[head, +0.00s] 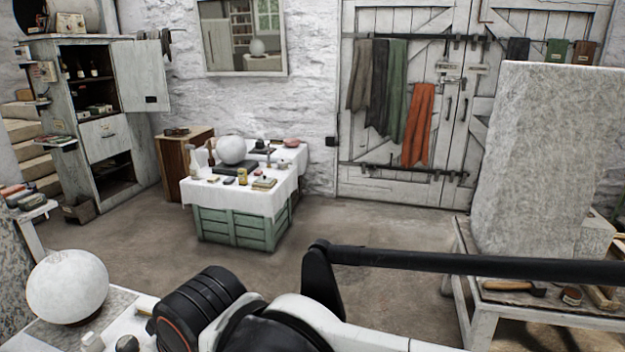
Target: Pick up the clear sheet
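I cannot make out a clear sheet anywhere in the head view. Parts of my own arm, black and white, cross the bottom and lower right of the view. My gripper's fingers do not show. My arm hides part of the near surface at the lower left, where a white plaster sphere (67,287) rests near small items.
A crate table with a white cloth (207,193) holds another plaster sphere (231,150) and several small items. A cabinet (77,50) stands open at the left. A large stone block (545,150) stands on a bench at the right. The middle floor (330,225) is clear.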

